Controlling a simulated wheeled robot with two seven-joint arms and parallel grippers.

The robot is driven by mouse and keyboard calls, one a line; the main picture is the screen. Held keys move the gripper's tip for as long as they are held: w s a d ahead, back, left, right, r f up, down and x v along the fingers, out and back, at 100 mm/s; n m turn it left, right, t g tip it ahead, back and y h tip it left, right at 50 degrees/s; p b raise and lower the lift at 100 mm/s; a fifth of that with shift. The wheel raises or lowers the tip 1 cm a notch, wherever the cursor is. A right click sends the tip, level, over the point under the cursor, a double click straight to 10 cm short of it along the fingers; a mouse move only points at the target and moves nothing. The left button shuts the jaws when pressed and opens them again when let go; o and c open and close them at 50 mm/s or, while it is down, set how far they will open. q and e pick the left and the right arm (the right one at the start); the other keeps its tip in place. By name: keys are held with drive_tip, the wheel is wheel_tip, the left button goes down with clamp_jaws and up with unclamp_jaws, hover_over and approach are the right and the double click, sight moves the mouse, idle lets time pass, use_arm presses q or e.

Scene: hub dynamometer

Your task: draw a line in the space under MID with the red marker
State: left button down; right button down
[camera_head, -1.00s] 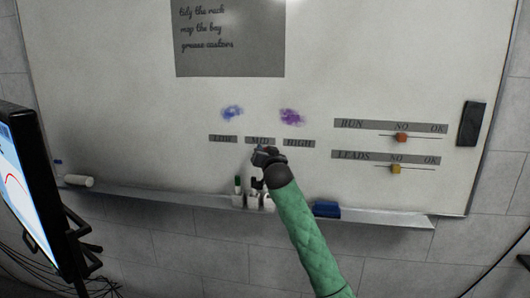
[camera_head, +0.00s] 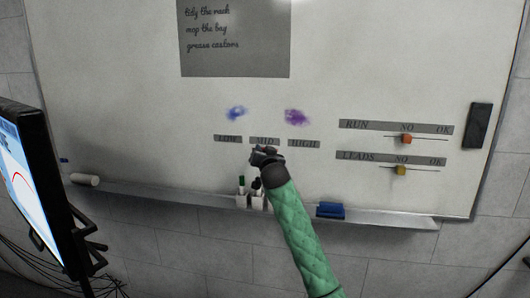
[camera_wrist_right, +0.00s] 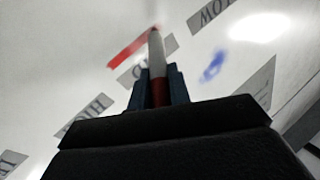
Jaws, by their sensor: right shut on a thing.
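The MID label (camera_head: 265,141) is a grey strip on the whiteboard between the LOW label (camera_head: 228,139) and the HIGH label (camera_head: 304,143). My right gripper (camera_head: 262,153) is just below MID, close to the board. In the right wrist view my right gripper (camera_wrist_right: 159,85) is shut on the red marker (camera_wrist_right: 156,52), a white-bodied pen with red parts. Its tip points at the board, at one end of a red stroke (camera_wrist_right: 128,53) beside MID, on the side away from the blue smudge. Whether the tip touches is unclear. My left gripper is out of view.
A blue smudge (camera_head: 236,113) and a purple smudge (camera_head: 296,117) are above the labels. A monitor (camera_head: 35,200) stands at left. RUN and LEADS sliders are at right.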

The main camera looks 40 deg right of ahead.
drive_tip(key=shift+w+a, duration=0.15)
drive_tip(key=shift+w, duration=0.05)
idle(0.3)
drive_tip(key=shift+w+a, duration=0.45)
drive_tip(key=shift+s+a, duration=0.1)
drive_tip(key=s+a+p, duration=0.1)
drive_tip(key=s+a, duration=0.4)
drive_tip(key=a, duration=0.1)
drive_tip(key=shift+s+a, duration=0.35)
idle(0.5)
idle(0.7)
